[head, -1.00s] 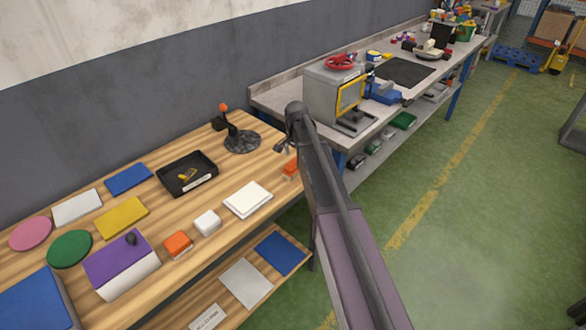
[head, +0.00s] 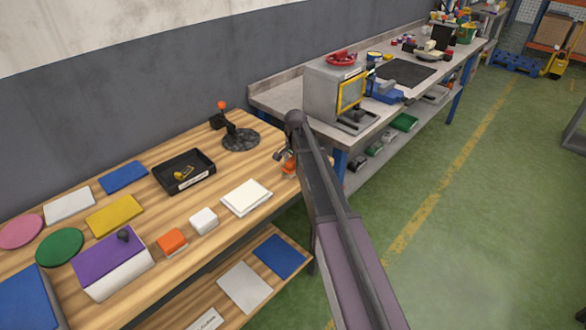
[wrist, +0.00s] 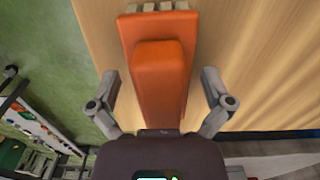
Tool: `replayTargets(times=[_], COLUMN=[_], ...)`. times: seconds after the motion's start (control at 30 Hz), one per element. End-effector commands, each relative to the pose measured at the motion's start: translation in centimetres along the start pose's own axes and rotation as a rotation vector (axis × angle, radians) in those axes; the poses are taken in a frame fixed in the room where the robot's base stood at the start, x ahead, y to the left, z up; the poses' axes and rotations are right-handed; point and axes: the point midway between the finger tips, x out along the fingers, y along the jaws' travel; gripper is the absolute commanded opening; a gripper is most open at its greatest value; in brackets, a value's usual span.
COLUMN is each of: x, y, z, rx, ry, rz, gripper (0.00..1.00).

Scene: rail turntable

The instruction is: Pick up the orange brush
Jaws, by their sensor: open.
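The orange brush (wrist: 160,75) lies on the wooden table near its right end. In the wrist view its orange block and raised handle fill the centre, with pale bristle tufts along the top edge. In the head view only a small orange part of the brush (head: 288,166) shows beside my arm. My gripper (wrist: 161,90) is open, with one finger on each side of the brush. Gaps show between the fingers and the brush. In the head view my gripper (head: 282,157) is at the brush and partly hidden by my arm.
The wooden table (head: 205,262) holds a white pad (head: 246,197), a white block (head: 203,221), an orange-topped block (head: 172,241) and a black tray (head: 184,171). A joystick-like stand (head: 240,138) is behind my gripper. A grey workbench (head: 455,52) with a grey machine (head: 322,92) stands beyond.

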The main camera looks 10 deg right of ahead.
Motion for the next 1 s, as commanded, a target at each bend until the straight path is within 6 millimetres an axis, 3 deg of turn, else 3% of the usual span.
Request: replayTargets(times=[0.53, 0.8, 0.83, 1.0], x=[-0.02, -0.01, -0.01, -0.01], y=[-0.02, -0.03, -0.03, -0.03], z=[0.03, 0.04, 0.04, 0.05], rx=[-0.001, -0.001, -0.001, -0.001], ry=[0.000, 0.000, 0.000, 0.000], rz=[0.000, 0.000, 0.000, 0.000], gripper=[1.00, 0.20, 0.14, 0.14])
